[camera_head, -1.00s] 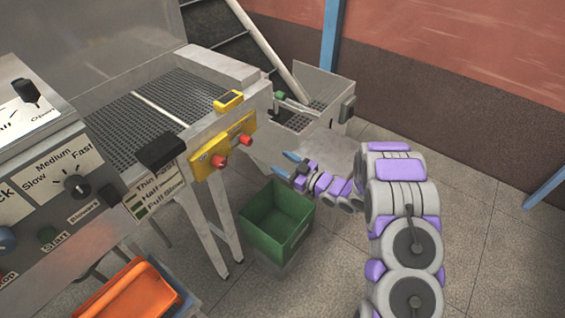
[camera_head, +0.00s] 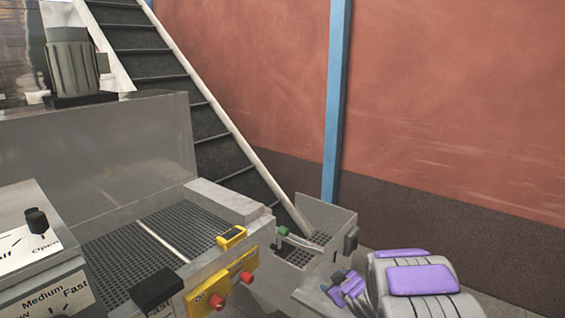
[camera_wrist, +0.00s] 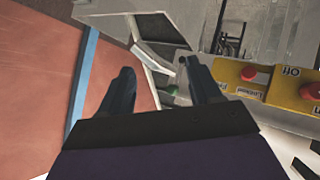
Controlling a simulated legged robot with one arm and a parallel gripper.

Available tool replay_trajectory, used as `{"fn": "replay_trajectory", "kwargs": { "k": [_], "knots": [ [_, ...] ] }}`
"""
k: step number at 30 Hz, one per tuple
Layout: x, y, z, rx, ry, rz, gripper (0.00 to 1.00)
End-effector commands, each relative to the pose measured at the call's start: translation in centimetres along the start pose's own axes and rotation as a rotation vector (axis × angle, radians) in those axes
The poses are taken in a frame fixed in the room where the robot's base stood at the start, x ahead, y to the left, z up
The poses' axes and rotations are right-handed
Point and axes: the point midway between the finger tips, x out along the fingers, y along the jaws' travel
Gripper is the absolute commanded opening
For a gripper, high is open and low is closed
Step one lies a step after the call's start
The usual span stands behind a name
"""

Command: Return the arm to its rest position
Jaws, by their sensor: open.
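My gripper (camera_head: 335,287) is at the lower right in the head view, just below and in front of the machine's end chute (camera_head: 345,243). My purple and grey arm (camera_head: 415,285) is beside it, cut off by the bottom edge. In the wrist view my gripper (camera_wrist: 161,70) shows two dark fingers spread apart with nothing between them. The fingers point toward the metal end of the machine.
The yellow panel (camera_head: 222,287) with red buttons is left of my gripper; it also shows in the wrist view (camera_wrist: 285,87). The grated bed (camera_head: 150,250) lies farther left. A blue post (camera_head: 336,100) and red wall (camera_head: 450,100) stand behind.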

Motion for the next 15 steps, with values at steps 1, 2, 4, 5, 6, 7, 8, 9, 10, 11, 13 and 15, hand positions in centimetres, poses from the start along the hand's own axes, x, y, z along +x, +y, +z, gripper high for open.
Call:
{"fn": "replay_trajectory", "kwargs": {
  "k": [1,2,4,5,6,7,8,9,10,11,13,15],
  "knots": [
    [-1.7,0.9,0.0,0.015,-0.052,0.031,0.63],
    [-2.7,1.4,0.2,0.026,-0.087,0.048,0.63],
    [-5.0,2.1,0.8,0.057,-0.166,0.082,0.63],
    [-6.1,2.4,1.0,0.073,-0.202,0.097,0.63],
    [-7.6,2.6,1.3,0.094,-0.244,0.113,0.63],
    [-8.7,2.7,1.7,0.111,-0.279,0.123,0.63],
    [-9.9,2.8,1.9,0.129,-0.311,0.134,0.63],
    [-11.4,2.6,2.3,0.154,-0.354,0.144,0.63],
    [-12.6,2.4,2.8,0.174,-0.39,0.149,0.63],
    [-13.9,2.3,3.0,0.194,-0.418,0.156,0.63],
    [-16.7,1.5,3.8,0.244,-0.493,0.162,0.63],
    [-19.7,0.4,4.4,0.293,-0.563,0.162,0.63]
  ]
}}
